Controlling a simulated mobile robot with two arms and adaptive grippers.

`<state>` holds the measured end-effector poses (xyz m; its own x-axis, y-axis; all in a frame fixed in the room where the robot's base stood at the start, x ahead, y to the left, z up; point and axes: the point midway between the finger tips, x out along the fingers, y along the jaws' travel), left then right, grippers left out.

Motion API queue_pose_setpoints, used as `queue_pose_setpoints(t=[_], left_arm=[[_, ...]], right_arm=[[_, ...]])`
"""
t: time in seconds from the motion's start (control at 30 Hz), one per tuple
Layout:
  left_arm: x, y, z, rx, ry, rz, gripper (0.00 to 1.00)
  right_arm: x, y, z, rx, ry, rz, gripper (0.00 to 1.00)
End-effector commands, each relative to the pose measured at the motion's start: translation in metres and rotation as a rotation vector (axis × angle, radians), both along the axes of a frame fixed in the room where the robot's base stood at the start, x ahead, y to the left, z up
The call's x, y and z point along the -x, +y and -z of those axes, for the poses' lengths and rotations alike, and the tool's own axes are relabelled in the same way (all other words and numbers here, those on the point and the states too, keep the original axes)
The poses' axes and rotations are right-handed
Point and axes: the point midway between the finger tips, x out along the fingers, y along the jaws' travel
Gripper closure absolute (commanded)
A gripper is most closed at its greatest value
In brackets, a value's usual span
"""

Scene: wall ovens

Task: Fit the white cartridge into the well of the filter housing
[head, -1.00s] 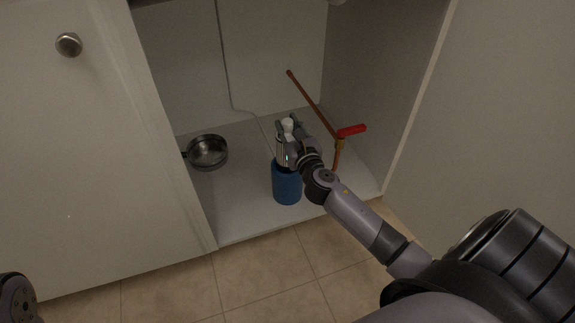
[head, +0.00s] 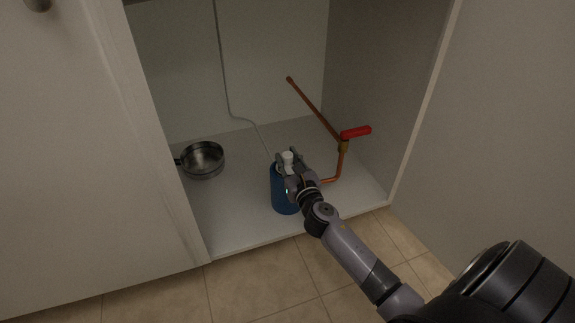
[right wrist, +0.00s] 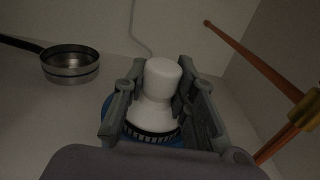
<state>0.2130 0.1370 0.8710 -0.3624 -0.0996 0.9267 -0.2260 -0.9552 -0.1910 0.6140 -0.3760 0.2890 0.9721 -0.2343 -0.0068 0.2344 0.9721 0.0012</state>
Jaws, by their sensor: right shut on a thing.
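The blue filter housing (head: 281,199) stands upright on the cabinet floor near its front edge. My right gripper (head: 289,169) is at the housing's top, shut on the white cartridge (head: 288,158). In the right wrist view, the cartridge (right wrist: 161,82) stands upright between the two fingers of the gripper (right wrist: 160,105), with a dark ribbed ring at its lower end. The blue housing (right wrist: 108,103) shows around and behind it. The cartridge's lower body is hidden, apparently down inside the well; whether it is fully seated I cannot tell. My left gripper is out of view.
A metal pan (head: 203,160) lies to the left on the cabinet floor. A copper pipe (head: 313,107) with a red valve handle (head: 356,132) stands close on the right. A grey cable (head: 226,80) runs down the back wall. The floor between pan and housing is clear.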

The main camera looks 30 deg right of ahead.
Motion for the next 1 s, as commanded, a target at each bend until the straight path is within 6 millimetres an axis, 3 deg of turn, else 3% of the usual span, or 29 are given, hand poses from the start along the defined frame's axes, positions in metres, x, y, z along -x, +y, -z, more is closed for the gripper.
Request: queue_pose_setpoints(t=[0.3,0.33,0.6,1.0], left_arm=[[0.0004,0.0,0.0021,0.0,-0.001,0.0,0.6],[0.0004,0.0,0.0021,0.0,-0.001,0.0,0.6],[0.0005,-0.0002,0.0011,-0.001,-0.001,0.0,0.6],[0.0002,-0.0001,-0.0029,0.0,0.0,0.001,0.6]], right_arm=[[-0.0004,-0.0001,0.0015,0.001,-0.002,0.0,1.0],[-0.0002,-0.0001,0.0022,0.0,-0.001,0.0,0.74],[-0.0002,0.0,0.0012,0.001,-0.001,0.0,0.56],[0.0005,0.0001,-0.0035,0.001,-0.001,0.0,0.54]])
